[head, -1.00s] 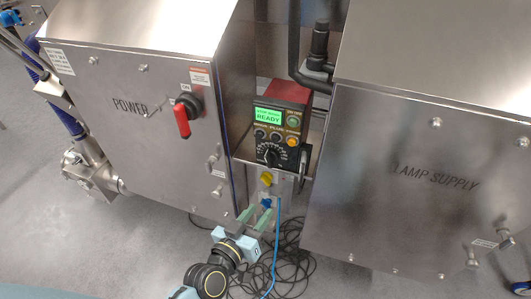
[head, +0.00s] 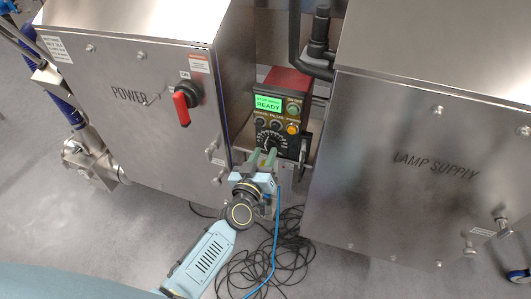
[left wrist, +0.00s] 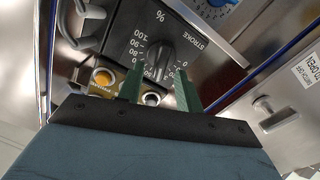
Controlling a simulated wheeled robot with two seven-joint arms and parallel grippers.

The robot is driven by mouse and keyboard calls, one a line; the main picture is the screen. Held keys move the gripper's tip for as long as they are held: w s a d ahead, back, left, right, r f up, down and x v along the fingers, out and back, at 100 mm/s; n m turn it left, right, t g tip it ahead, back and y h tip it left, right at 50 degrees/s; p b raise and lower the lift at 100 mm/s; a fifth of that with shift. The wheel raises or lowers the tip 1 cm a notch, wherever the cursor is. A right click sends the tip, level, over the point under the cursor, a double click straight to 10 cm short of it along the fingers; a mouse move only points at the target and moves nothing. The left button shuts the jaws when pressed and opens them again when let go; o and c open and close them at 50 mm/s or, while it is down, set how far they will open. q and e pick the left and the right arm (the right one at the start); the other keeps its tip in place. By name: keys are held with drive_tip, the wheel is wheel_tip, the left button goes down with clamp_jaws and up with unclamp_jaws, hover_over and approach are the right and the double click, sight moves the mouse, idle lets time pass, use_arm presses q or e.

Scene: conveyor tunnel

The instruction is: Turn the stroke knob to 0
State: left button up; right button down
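The black stroke knob (left wrist: 160,59) sits on a dark panel with a white percent dial, and the word STROKE is printed beside it. In the head view the dial (head: 271,138) is low on the controller's front, partly hidden by my fingers. My left gripper (head: 263,155) is open, its two green fingers pointing at the knob. In the left wrist view the fingertips (left wrist: 159,72) are on either side of the knob's near part, with no clear grip on it. The knob's pointer setting is too unclear to read. My right gripper is not in view.
The controller (head: 290,88) has a green READY screen and buttons. It stands in a narrow gap between the POWER cabinet (head: 130,120), with its red switch handle (head: 181,108), and the LAMP SUPPLY cabinet (head: 420,200). Black cables (head: 285,265) lie on the floor below.

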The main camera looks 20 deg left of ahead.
use_arm(q)
drive_tip(key=shift+w, duration=1)
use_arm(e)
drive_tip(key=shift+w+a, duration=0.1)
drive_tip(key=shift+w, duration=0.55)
use_arm(q)
clamp_jaws()
